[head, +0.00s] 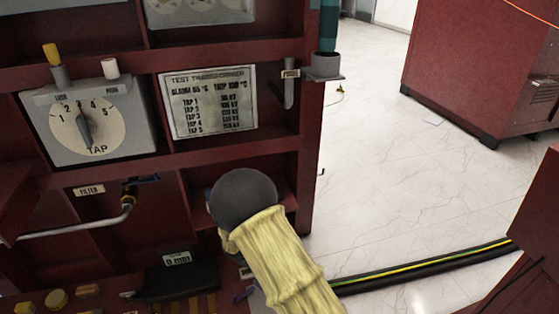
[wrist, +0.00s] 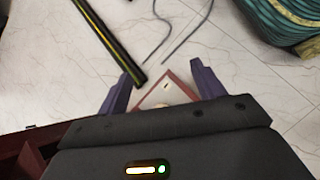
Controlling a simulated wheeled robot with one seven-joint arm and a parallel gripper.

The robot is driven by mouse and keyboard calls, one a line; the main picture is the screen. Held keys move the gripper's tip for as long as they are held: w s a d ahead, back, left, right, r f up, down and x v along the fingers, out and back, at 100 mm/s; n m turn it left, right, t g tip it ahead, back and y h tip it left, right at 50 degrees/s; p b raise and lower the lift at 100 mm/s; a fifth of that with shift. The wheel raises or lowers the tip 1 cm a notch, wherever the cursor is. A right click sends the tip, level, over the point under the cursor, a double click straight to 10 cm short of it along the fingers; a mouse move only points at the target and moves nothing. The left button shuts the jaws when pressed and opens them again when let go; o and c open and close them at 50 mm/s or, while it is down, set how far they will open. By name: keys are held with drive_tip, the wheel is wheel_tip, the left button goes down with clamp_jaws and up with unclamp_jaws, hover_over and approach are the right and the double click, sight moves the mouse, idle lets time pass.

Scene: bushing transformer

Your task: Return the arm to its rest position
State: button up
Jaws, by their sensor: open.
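My gripper shows in the wrist view (wrist: 163,90) with its two purple fingers apart. Between and just beyond them is a small reddish-brown corner with a pale top; I cannot tell whether it touches them. In the head view my arm, in a yellow sleeve with a dark round end, reaches up from the bottom in front of the red transformer frame (head: 230,55). The fingers are hidden there.
The frame carries a tap dial box (head: 88,120), a test transformer plate (head: 209,101) and a bent grey pipe (head: 75,228). A black cable with a yellow-green stripe (head: 425,267) crosses the floor. A red cabinet (head: 470,70) stands back right. Pale floor (head: 375,170) lies open between.

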drive_tip(key=s+d+r+m+t+y+p, duration=0.1)
drive_tip(key=s+d+r+m+y+p, duration=0.15)
drive_tip(key=d+r+m, duration=0.4)
drive_tip(key=s+d+r+m+t+y+p, duration=0.2)
drive_tip(key=s+r+m+y, duration=0.15)
drive_tip(key=r, duration=0.65)
drive_tip(key=s+d+r+m+t+y+p, duration=0.1)
drive_tip(key=s+d+r+m+y+p, duration=0.2)
drive_tip(key=r, duration=0.6)
wheel_tip(320, 180, up, 37)
drive_tip(key=p, duration=3.7)
drive_tip(key=shift+s+d+h, duration=0.25)
drive_tip(key=shift+d+h, duration=0.05)
drive_tip(key=shift+d, duration=0.1)
drive_tip(key=shift+f, duration=0.1)
